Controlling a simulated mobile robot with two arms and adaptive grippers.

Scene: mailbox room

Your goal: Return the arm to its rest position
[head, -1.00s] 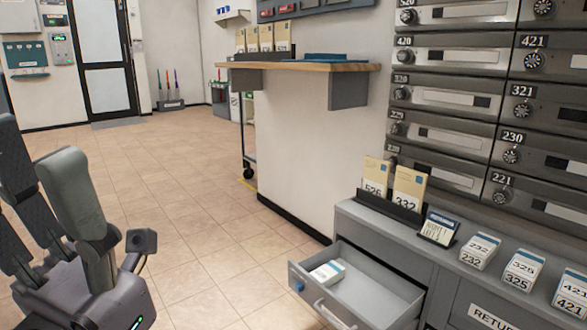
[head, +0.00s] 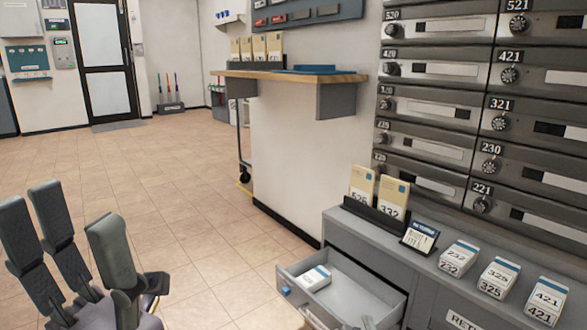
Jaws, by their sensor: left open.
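My left gripper (head: 82,262) is at the lower left of the head view, above the tiled floor. Its dark grey fingers point up and stand apart, with nothing between them. It is well to the left of the open drawer (head: 352,297) and touches nothing that I can see. The rest of the left arm is cut off by the lower frame edge. My right gripper is not in view.
The grey drawer juts out from the cabinet (head: 345,228) and holds a small white stack (head: 314,278). Numbered card stacks (head: 458,258) stand on the cabinet top. Mailboxes (head: 430,105) line the wall at right. A wooden shelf (head: 290,76) juts out mid-view. Open floor (head: 165,190) lies at left.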

